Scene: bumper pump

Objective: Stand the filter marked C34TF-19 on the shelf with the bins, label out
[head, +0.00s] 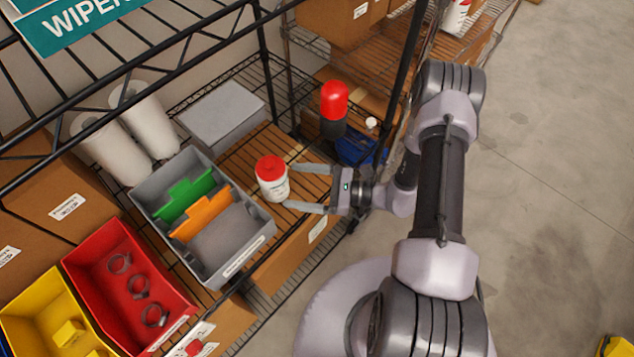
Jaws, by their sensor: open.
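My gripper (290,188) is open, coming in from the right. One finger lies behind the filter's right side and the other in front of it. I cannot tell whether either finger touches it.
The grey bin (250,253) has green and orange dividers. Red (110,240) and yellow (25,298) bins are at lower left. A red-and-black object (334,103) stands behind my gripper. A black post and upper wire shelf border the space. Open floor lies right.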

